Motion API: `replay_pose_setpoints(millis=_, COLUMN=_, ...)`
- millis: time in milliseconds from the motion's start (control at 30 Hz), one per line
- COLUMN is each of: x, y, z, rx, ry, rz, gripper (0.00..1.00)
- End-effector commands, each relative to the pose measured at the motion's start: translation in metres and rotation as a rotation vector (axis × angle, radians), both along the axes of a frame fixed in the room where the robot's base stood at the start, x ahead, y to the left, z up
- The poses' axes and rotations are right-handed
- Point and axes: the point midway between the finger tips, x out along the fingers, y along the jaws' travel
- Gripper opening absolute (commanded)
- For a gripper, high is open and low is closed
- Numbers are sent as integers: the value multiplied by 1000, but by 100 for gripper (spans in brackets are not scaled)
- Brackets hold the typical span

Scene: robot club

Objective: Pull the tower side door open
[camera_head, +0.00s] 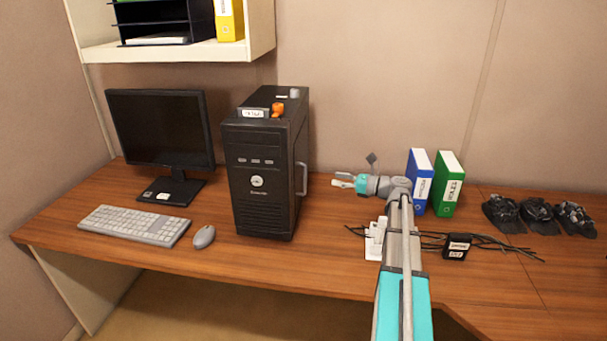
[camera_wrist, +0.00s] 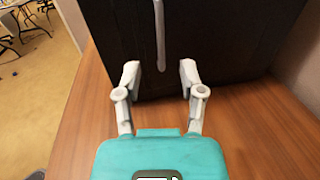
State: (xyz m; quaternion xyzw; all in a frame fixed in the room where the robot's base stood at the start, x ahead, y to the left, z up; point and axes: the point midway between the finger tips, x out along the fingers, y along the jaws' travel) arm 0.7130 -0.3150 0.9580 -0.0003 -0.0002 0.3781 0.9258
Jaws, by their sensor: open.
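The black computer tower (camera_head: 259,180) stands upright on the desk. Its side door (camera_head: 299,160) is on the right side and looks shut, flush with the case. A grey vertical handle (camera_head: 302,178) sits on that door. My gripper (camera_head: 343,180) is to the right of the handle, apart from it, pointing left at the door. In the wrist view my gripper (camera_wrist: 160,75) is open and empty, its two fingers spread, with the handle (camera_wrist: 160,35) ahead between them and the dark door panel (camera_wrist: 205,45) behind.
A monitor (camera_head: 160,128), keyboard (camera_head: 135,225) and mouse (camera_head: 204,237) are left of the tower. Blue (camera_head: 419,182) and green (camera_head: 446,183) binders stand behind my arm. A power strip (camera_head: 375,240) and cables lie below it. The desk (camera_head: 325,225) between tower and gripper is clear.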

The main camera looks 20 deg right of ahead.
Motion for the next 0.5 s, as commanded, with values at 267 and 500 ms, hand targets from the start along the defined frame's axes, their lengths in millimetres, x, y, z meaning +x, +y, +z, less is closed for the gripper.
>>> replay_pose_setpoints(millis=267, x=29, y=29, z=0, rx=0, ry=0, rz=3, gripper=51)
replay_pose_setpoints(millis=500, x=55, y=54, z=0, rx=0, ry=0, rz=2, gripper=51)
